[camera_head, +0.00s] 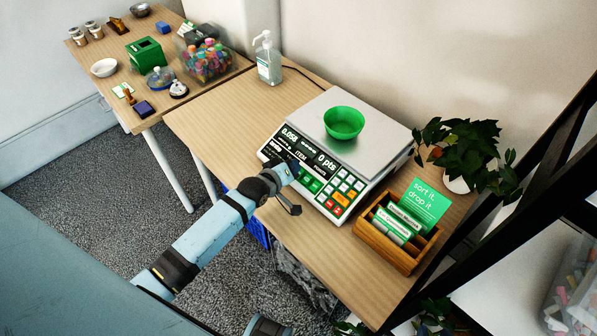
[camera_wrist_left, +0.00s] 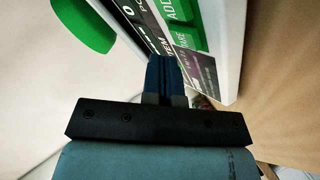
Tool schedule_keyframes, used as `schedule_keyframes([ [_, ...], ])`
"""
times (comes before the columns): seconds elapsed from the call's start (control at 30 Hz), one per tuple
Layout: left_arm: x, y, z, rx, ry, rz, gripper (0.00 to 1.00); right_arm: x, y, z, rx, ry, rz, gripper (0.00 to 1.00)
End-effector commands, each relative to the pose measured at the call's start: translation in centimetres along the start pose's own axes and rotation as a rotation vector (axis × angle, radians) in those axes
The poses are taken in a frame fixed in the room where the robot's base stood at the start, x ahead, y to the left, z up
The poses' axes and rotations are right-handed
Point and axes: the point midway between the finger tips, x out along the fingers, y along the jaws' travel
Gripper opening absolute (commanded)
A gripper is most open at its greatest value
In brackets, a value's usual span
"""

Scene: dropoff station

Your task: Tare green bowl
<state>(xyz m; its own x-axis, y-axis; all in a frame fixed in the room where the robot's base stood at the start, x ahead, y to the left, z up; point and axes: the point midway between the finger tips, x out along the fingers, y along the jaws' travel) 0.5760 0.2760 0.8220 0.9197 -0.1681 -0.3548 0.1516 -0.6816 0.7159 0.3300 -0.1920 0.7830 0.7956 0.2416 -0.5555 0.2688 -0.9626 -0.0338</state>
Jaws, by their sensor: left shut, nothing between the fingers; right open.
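The green bowl (camera_head: 344,122) sits upright on the metal pan of the white scale (camera_head: 376,150). It also shows at the upper left in the left wrist view (camera_wrist_left: 84,24). The scale's display (camera_head: 298,144) reads about 0.058 and 0 pts. My right gripper is not in view.
A wooden box (camera_head: 397,237) with cards stands right of the scale, beside a potted plant (camera_head: 464,150). A sanitizer bottle (camera_head: 268,60) stands behind left. The desk (camera_head: 225,110) left of the scale is clear. A side table (camera_head: 105,83) holds several small items.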

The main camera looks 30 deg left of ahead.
Motion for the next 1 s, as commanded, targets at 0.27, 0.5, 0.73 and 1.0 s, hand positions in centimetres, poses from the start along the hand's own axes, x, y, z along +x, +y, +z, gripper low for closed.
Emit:
schedule_keyframes([
  [0.27,0.00,0.00,0.00,0.000,0.000,0.000,0.00,0.00,0.01,0.01,0.000,0.000,0.000,0.43],
  [0.5,0.02,-0.01,0.01,0.000,0.000,0.000,0.00,0.00,0.01,0.01,0.000,0.000,0.000,0.43],
  [0.73,0.49,-0.34,0.34,0.000,0.000,0.000,0.00,0.01,0.00,0.03,0.000,0.000,0.000,0.43],
  [1.0,0.60,-0.44,0.44,0.000,0.000,0.000,0.00,0.00,-0.02,0.02,0.000,0.000,0.000,0.43],
])
